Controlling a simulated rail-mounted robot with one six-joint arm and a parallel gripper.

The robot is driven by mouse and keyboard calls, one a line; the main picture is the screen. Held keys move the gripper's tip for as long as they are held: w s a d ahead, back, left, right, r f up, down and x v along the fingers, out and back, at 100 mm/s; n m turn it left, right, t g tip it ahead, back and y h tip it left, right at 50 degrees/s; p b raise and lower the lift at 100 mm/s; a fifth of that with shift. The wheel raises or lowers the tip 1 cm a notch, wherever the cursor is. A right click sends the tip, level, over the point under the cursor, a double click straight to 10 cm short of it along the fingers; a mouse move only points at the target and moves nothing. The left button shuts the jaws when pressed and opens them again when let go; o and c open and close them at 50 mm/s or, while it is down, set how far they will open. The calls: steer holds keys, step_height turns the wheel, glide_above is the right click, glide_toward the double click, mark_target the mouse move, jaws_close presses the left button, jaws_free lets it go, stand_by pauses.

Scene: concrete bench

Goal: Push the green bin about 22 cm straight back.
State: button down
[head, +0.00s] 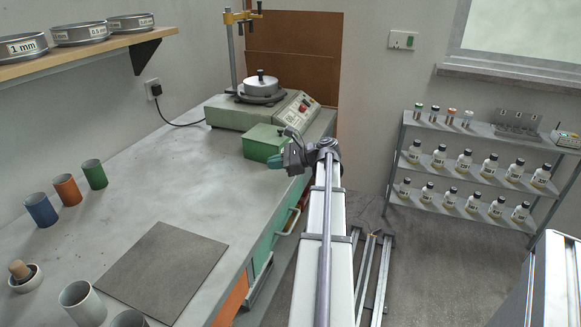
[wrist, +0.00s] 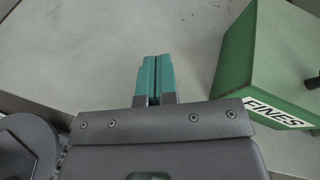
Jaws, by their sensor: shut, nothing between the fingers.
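The green bin (head: 262,143) stands on the concrete bench, just in front of the grey sieve shaker. In the wrist view the bin (wrist: 262,60) is at the right, with a white label reading FINES on its side and a dark knob at the frame's edge. My gripper (head: 274,163) is at the near side of the bin, low over the bench; whether it touches the bin cannot be told in the head view. In the wrist view the teal fingers (wrist: 155,75) are shut together and empty, with bench surface between them and the bin.
The grey shaker (head: 255,112) with a lidded pan stands behind the bin. A grey mat (head: 163,270) lies on the near bench. Blue (head: 41,210), orange (head: 67,190) and green (head: 94,174) cups stand along the left wall. The bench middle is clear.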

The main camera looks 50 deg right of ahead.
steer(key=s+d+r+m+t+h+b, duration=0.1)
steer(key=s+d+m+t, duration=0.2)
steer(key=s+d, duration=0.4)
steer(key=s+d+m+t+h+b, duration=0.1)
steer(key=s+d+m+t, duration=0.2)
steer(key=d, duration=0.5)
steer(key=g, duration=0.1)
glide_toward(285, 141)
steer(key=shift+m, duration=0.3)
steer(key=x, duration=0.7)
steer(key=shift+w+a+r, duration=0.1)
steer(key=shift+w+a, duration=0.15)
steer(key=shift+a, duration=0.05)
